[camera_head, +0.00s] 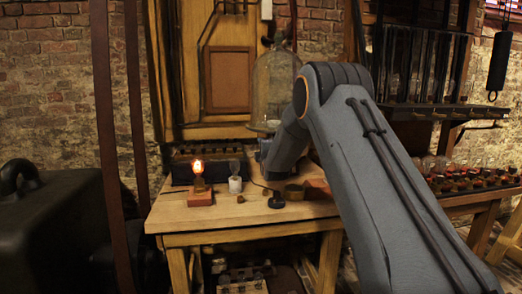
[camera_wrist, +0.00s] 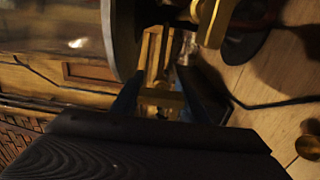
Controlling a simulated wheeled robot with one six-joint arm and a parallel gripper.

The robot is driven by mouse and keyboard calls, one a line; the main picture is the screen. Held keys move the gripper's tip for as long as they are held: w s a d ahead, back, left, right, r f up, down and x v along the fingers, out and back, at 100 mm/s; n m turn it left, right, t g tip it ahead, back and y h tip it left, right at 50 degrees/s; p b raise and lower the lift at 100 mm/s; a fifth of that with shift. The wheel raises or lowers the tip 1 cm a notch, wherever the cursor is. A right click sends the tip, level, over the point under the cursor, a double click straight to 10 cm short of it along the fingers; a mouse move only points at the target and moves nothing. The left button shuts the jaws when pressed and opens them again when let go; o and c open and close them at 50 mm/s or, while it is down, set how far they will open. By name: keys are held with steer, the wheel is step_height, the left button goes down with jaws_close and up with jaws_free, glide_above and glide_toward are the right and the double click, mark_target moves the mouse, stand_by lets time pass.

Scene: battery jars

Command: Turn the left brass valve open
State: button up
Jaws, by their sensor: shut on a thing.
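In the wrist view, the two dark fingers of my gripper (camera_wrist: 163,82) are closed on a brass piece (camera_wrist: 163,98), which looks like the left valve's handle. Only part of it shows between the fingers, so how far it is turned cannot be told. A second brass part (camera_wrist: 214,22) stands above a dark round base at the top right of that view. In the head view, the glass bell jar (camera_head: 273,88) stands at the back of the wooden table. My arm hides the valves and the gripper's fingertips there.
A brass knob (camera_wrist: 308,147) lies right in the wrist view. The table's front left is clear.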

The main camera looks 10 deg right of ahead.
steer(key=o, duration=1.1)
steer(key=shift+c, duration=0.2)
steer(key=s, duration=0.7)
steer(key=shift+s, duration=0.4)
